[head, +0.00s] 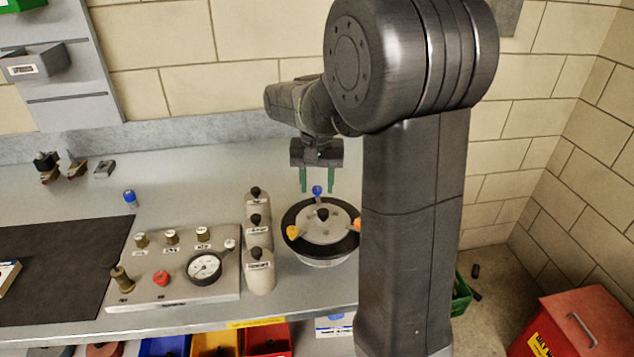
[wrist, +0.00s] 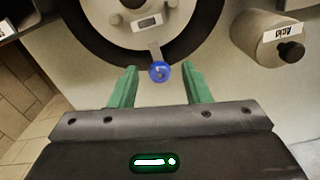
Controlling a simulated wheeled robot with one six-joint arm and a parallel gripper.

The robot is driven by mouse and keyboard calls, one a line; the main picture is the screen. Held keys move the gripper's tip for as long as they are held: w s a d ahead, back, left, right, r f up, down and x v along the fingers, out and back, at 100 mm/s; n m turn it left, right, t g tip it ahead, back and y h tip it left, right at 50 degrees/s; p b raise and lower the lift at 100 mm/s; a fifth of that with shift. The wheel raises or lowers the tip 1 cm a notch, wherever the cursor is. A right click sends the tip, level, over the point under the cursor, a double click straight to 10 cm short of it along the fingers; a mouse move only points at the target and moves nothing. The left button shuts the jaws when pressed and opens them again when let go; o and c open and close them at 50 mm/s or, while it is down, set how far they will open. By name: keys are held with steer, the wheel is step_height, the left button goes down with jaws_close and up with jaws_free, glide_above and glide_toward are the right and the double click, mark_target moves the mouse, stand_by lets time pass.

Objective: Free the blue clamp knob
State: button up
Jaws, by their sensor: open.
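The blue clamp knob (head: 317,190) sits at the back rim of the round pot with a dark ring and a pale lid (head: 322,226). In the wrist view the blue knob (wrist: 160,71) shows at the ring's edge, at the end of a short metal arm. My gripper (head: 317,188) hangs above the pot's back edge, pointing down. Its two green fingers (wrist: 160,80) are open, one on each side of the blue knob, with a gap on both sides. Whether the fingertips are level with the knob is hard to tell.
A yellow knob (head: 293,232) and a partly hidden orange knob (head: 357,224) sit on the same ring. Several labelled canisters (head: 259,270) stand left of the pot, beside a gauge panel (head: 180,275). A small blue-topped item (head: 130,198) stands farther left. Bench behind the canisters is clear.

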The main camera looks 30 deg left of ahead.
steer(key=shift+c, duration=0.2)
jaws_close()
steer(key=shift+n, duration=0.3)
steer(key=n+p, duration=0.1)
steer(key=n, duration=0.1)
steer(key=shift+w+r+n+p, duration=0.1)
steer(key=shift+r+n+p, duration=0.05)
steer(key=shift+n+p, duration=0.2)
steer(key=n+p, duration=0.2)
steer(key=n, duration=0.3)
steer(key=n+p, duration=0.1)
steer(key=n, duration=0.4)
steer(key=n+p, duration=0.1)
steer(key=n, duration=0.3)
steer(key=shift+w+n, duration=0.1)
steer(key=shift+n, duration=0.15)
